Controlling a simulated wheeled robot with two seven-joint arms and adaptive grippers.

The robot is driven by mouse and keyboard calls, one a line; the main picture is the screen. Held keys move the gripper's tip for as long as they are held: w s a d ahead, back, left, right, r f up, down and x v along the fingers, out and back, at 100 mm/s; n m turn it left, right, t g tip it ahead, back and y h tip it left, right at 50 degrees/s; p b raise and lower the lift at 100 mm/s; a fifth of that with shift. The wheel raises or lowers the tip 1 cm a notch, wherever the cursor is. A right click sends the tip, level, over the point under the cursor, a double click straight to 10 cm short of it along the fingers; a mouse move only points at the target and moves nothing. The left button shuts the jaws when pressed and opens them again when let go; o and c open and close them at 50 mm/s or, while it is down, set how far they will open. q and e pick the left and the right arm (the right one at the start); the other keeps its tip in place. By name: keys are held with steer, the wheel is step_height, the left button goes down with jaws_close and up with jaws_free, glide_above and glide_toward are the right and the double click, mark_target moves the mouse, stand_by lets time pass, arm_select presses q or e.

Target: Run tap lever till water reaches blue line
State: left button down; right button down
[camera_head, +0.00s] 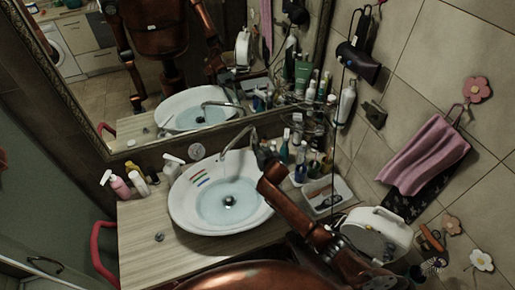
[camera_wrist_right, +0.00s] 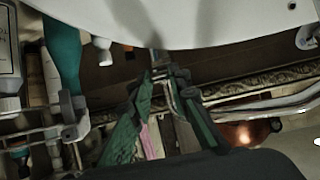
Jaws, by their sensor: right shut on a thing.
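The white oval basin (camera_head: 180,211) holds pale clear water (camera_head: 241,212). Short coloured lines mark its left inner wall; the blue line (camera_head: 203,182) is the lowest and lies slightly above the water's visible edge. The curved metal tap (camera_head: 238,146) stands behind the basin; I cannot make out a stream from its spout. My right arm reaches over the basin's right rim. My right gripper (camera_wrist_right: 165,76) is shut on a thin metal piece, apparently the tap lever (camera_wrist_right: 155,59), below the white basin edge in the wrist view. My left gripper is not in view.
Bottles (camera_head: 119,184) stand left of the basin, with more bottles (camera_head: 284,146) behind it at right. A grey tray (camera_head: 341,193) and a round white case (camera_head: 377,232) are at right. A mirror spans the back. The wooden counter (camera_head: 145,240) is mostly clear at front left.

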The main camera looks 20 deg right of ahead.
steer(key=c, duration=1.8)
jaws_free()
steer(key=v, duration=1.2)
